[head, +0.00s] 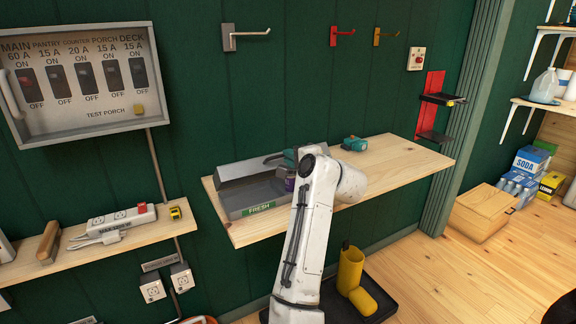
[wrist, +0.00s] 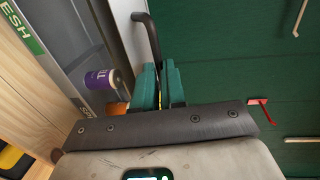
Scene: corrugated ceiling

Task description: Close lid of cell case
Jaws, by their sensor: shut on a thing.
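The grey cell case (head: 234,199) sits on the wooden shelf, with a green FRESH label on its front. Its lid (head: 248,171) stands raised at the back. In the wrist view I see the case interior (wrist: 68,32), the pale lid (wrist: 128,30) and a dark bent handle (wrist: 147,34) on the lid. My gripper (wrist: 158,84) has teal fingers shut on that handle. A purple cell (wrist: 96,80) lies by the case's right part, near my fingers. In the head view my arm hides part of the case's right side, and my gripper (head: 290,160) is partly hidden.
A teal object (head: 354,143) lies on the shelf (head: 412,165) right of my arm; the shelf's right end is clear. Hooks (head: 246,36) and a red bracket (head: 430,105) are on the wall. A breaker panel (head: 80,80) hangs left.

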